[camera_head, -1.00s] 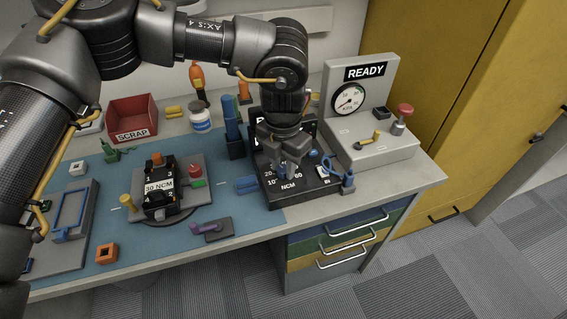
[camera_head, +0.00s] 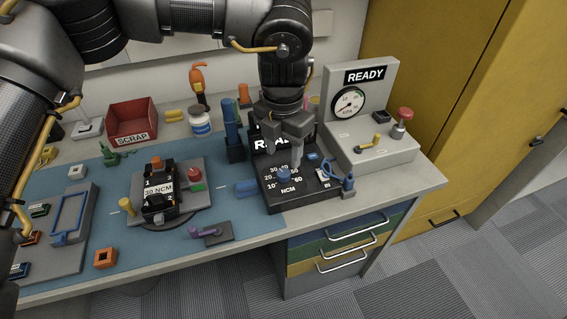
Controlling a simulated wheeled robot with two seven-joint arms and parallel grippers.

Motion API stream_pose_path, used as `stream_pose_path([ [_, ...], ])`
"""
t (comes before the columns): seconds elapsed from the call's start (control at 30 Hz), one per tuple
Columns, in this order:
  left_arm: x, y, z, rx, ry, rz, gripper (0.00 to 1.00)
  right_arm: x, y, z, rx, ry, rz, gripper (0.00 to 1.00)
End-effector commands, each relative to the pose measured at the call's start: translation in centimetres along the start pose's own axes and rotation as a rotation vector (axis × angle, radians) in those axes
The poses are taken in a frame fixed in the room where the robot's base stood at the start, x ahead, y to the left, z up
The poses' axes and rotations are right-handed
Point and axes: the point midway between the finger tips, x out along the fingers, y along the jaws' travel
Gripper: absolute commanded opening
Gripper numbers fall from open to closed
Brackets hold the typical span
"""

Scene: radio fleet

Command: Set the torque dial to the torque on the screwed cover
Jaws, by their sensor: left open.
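The torque dial is a small blue knob (camera_head: 284,174) on a black box (camera_head: 290,197) with white numbers around it and NCM below. Where the knob points is too small to tell. The screwed cover (camera_head: 159,188) is black, with numbered corners and a 30 NCM label, on a grey fixture at the left. My left gripper (camera_head: 298,162) hangs open, fingers down, just above and behind the knob, and hides part of the box's upright sign. Whether a finger touches the knob I cannot tell. My right gripper is out of view.
Behind right is a grey gauge stand (camera_head: 370,150) reading READY. A red SCRAP bin (camera_head: 132,121) stands at the back left.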

Motion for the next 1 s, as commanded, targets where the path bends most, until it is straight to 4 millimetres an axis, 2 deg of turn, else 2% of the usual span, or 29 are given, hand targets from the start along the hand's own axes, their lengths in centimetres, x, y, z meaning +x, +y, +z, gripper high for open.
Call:
stream_pose_path([
  [0.1,-2.3,0.0,0.1,-0.002,-0.003,0.001,0.50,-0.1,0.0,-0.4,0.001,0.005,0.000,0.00],
  [0.3,-4.5,0.1,0.1,-0.002,-0.001,0.001,0.50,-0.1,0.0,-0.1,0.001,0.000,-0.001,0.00],
  [0.63,-5.0,0.0,0.0,0.000,0.000,0.000,0.50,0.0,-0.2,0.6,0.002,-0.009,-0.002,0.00],
  [1.0,-5.0,0.2,-0.1,-0.005,0.000,0.000,0.50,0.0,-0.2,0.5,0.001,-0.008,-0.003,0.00],
])
